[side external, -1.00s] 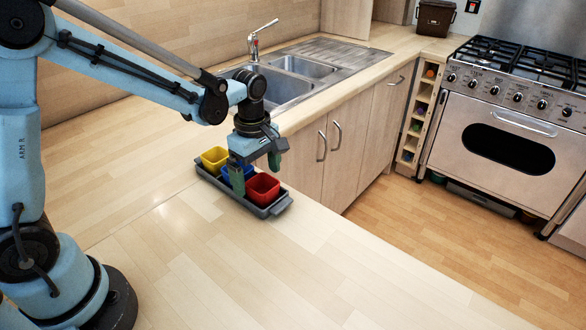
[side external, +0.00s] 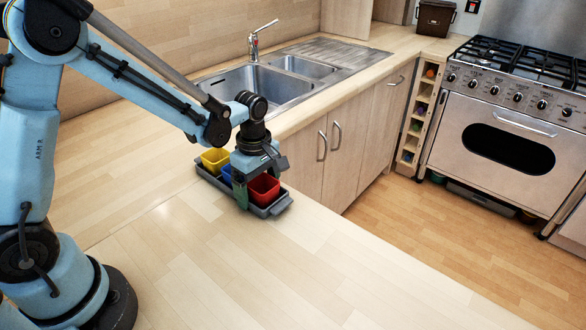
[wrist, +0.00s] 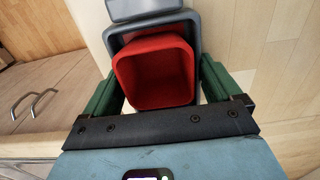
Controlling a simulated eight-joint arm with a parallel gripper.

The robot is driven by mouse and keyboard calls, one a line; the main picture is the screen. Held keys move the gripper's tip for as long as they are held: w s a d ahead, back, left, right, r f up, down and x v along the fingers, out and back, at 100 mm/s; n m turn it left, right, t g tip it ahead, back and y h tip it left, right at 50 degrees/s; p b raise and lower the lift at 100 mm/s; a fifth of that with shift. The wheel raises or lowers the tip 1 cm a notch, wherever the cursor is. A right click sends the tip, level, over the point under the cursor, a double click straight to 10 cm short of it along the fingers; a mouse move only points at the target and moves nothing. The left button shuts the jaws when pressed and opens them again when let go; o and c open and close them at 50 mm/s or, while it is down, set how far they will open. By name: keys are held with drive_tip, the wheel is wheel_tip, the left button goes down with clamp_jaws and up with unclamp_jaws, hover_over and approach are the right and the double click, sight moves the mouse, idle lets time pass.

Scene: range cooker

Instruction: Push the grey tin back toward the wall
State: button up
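The grey tin (side external: 281,204) is a long, dark tray on the wooden worktop, near its edge. It holds a yellow tub (side external: 215,160), a mostly hidden blue tub (side external: 227,173) and a red tub (side external: 264,187). My gripper (side external: 258,182) is low over the red-tub end, with one green finger down along the tin's near side. In the wrist view, the open green fingers (wrist: 160,90) stand on either side of the red tub (wrist: 155,75) and the tin's rim (wrist: 192,22). I cannot tell whether they touch the tin.
The wooden wall (side external: 170,45) runs along the back left. The sink (side external: 262,85) lies beyond the tin, with a tap (side external: 256,40) behind it. Cupboard doors (side external: 325,150) drop below the worktop edge. The worktop (side external: 240,275) in front is clear.

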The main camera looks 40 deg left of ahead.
sight(240, 213)
drive_tip(key=shift+c, duration=0.5)
drive_tip(key=shift+s, duration=3)
drive_tip(key=o, duration=0.9)
drive_tip(key=shift+r, duration=0.1)
wheel_tip(240, 213, up, 12)
